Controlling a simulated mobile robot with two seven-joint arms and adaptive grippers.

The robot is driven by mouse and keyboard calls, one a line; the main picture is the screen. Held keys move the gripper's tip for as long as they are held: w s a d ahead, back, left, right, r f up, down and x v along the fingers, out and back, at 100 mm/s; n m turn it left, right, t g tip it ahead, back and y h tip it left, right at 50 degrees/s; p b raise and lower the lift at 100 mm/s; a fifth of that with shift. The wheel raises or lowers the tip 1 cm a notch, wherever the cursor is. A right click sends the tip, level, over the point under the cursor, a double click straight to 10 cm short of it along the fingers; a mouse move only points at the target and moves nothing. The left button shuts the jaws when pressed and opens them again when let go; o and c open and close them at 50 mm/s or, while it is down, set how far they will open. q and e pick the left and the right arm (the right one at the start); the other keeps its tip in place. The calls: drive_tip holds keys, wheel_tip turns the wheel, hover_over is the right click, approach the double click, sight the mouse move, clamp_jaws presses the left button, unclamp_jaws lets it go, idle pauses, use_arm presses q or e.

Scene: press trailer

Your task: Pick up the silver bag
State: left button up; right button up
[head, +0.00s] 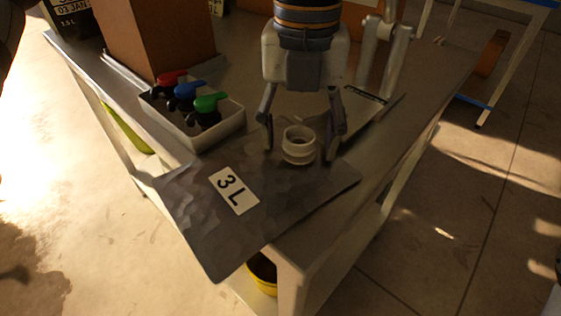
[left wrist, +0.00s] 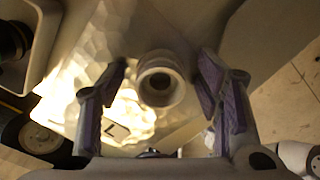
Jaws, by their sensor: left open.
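The silver bag (head: 205,215) lies flat on the corner of the table, with a "3 L" label and a white round spout (head: 298,148). Part of it sticks out past the table edge. My left gripper (head: 301,150) is open above the bag, one finger on each side of the spout. In the left wrist view the spout (left wrist: 160,82) sits between the two open fingers (left wrist: 165,95), with gaps on both sides. The crinkled silver bag (left wrist: 85,75) shows behind it. My right gripper does not show clearly in either view.
A white tray (head: 228,128) with red, blue and green-topped taps stands left of the bag. A brown box (head: 155,40) is behind it. A yellow bucket (head: 262,270) is below the table (head: 300,262). Tiled floor is open on the right.

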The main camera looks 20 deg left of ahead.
use_arm(q)
drive_tip(key=c, duration=1.3)
drive_tip(key=shift+r, duration=0.1)
drive_tip(key=shift+c, duration=0.2)
